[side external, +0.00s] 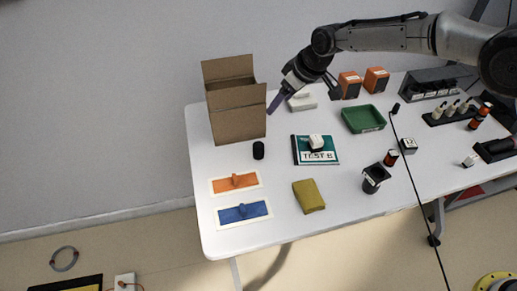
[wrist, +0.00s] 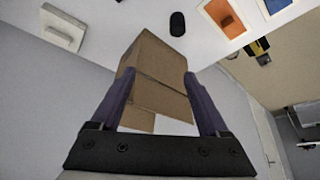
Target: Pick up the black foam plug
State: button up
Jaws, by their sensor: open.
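The black foam plug (side external: 258,150) is a small dark rounded cylinder on the white table, just in front of the open cardboard box. It also shows near the top edge of the wrist view (wrist: 177,24), beyond the box and away from my fingers. My gripper (side external: 275,103) is raised beside the right side of the box, up and to the right of the plug in the side view. Its two purple fingers (wrist: 157,80) are spread apart with nothing held. The box shows between and beyond them in the wrist view.
The cardboard box (side external: 238,122) stands close behind the plug. An orange panel (side external: 222,184) and a blue panel (side external: 232,216) lie in front. A teal booklet (side external: 325,157) with a white object on it lies to the right, near a yellow block (side external: 308,196) and green tray (side external: 352,121).

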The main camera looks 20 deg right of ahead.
jog(key=g, duration=0.1)
send_near(259, 145)
jog(key=x, duration=0.4)
jog(key=shift+w+f, duration=0.2)
jog(key=shift+w, duration=0.05)
jog(key=shift+x, duration=3.15)
jog(key=shift+s, duration=0.1)
grip_shut()
